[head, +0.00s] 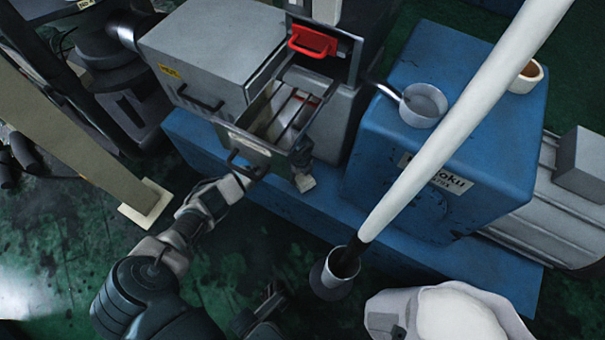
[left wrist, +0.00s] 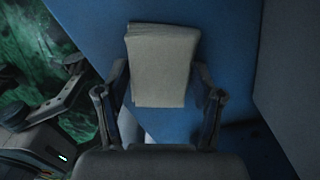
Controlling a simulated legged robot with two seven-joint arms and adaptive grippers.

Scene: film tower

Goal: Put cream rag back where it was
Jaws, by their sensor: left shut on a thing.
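The cream rag (left wrist: 160,62) is a folded, pale, flat pad between the two fingers of my left gripper (left wrist: 162,95) in the left wrist view. The fingers are shut on it, one at each side, and the rag is over the blue surface (left wrist: 225,35). In the head view, my left arm comes in from the left and passes beneath the open drawer. The left gripper (head: 302,157) shows as a dark shape at the drawer's right corner, with the rag (head: 305,182) just below it, small. My right gripper is not clear; a dark part at the bottom is uncertain.
The open grey drawer (head: 247,146) overhangs the blue base (head: 320,198), with whitish and red items inside. A red-handled door (head: 314,41) stands above it. A blue box (head: 455,170) bears a metal cup (head: 423,106). A white pole (head: 450,120) crosses in front. Green floor lies left.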

